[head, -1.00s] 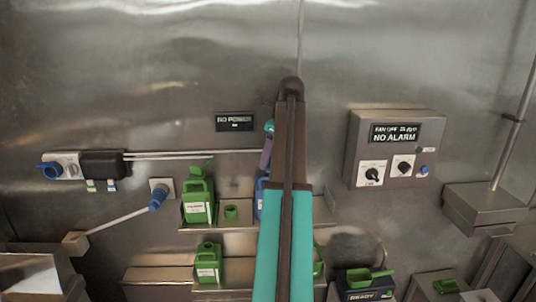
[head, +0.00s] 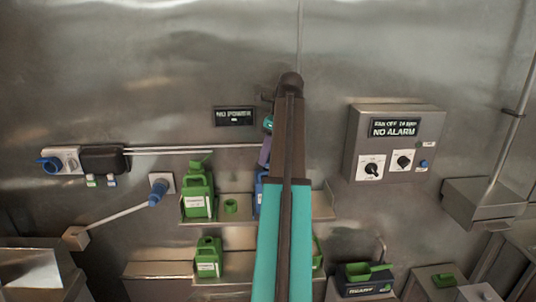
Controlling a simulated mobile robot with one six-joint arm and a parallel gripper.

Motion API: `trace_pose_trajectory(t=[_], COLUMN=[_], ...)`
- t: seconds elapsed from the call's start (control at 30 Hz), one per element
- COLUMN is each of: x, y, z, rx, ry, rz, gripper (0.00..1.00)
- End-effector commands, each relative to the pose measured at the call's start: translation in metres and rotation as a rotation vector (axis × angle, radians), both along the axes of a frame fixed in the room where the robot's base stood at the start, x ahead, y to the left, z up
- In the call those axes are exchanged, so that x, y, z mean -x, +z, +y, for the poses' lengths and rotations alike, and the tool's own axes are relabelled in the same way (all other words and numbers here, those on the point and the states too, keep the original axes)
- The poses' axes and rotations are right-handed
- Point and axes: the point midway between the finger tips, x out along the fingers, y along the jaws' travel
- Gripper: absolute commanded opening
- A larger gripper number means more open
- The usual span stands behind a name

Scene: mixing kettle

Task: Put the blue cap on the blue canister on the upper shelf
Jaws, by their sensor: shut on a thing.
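The blue canister (head: 259,190) stands on the upper shelf (head: 240,219). Only a thin strip of its left side shows, and my arm covers the rest. My arm rises through the middle of the head view and bends over at the top. Small teal and purple parts of my arm's far end show at its left edge, just above the canister. My gripper's jaws are hidden behind the arm. The blue cap does not show, nor does the top of the canister, so I cannot tell how they stand to each other.
A green canister (head: 198,204) and a small green cap (head: 231,206) are on the upper shelf, left of the blue canister. Another green canister (head: 208,262) stands below. A control box (head: 395,145) is on the wall at right.

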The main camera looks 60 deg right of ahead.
Motion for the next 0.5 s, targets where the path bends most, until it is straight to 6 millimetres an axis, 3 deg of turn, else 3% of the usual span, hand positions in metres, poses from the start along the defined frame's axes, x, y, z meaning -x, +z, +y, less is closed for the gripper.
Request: trace_pose_trajectory(t=[0.5], x=[-0.0004], y=[-0.0089], z=[0.0005], rx=[-0.001], ry=[0.001], rz=[0.000], gripper=[0.19])
